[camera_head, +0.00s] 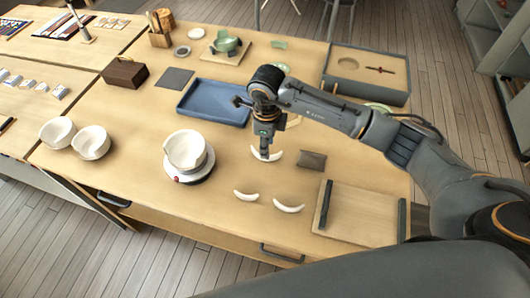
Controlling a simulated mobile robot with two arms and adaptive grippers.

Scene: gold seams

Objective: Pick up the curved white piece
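Three curved white pieces lie toward the front of the wooden table. One white piece (274,156) is directly under my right gripper (264,152), which points straight down at its middle. The fingertips overlap this piece in the picture, and they hide part of it. I cannot tell whether they are closed on it or whether it is lifted. A second white piece (245,196) and a third white piece (289,207) lie apart, nearer the front edge. My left gripper is not in view.
A white bowl (184,148) sits on a round stand left of the gripper. Two white vessels (92,143) stand farther left. A blue tray (213,103) lies behind. A small dark pad (312,160) and a wooden board with dark handles (358,213) lie to the right.

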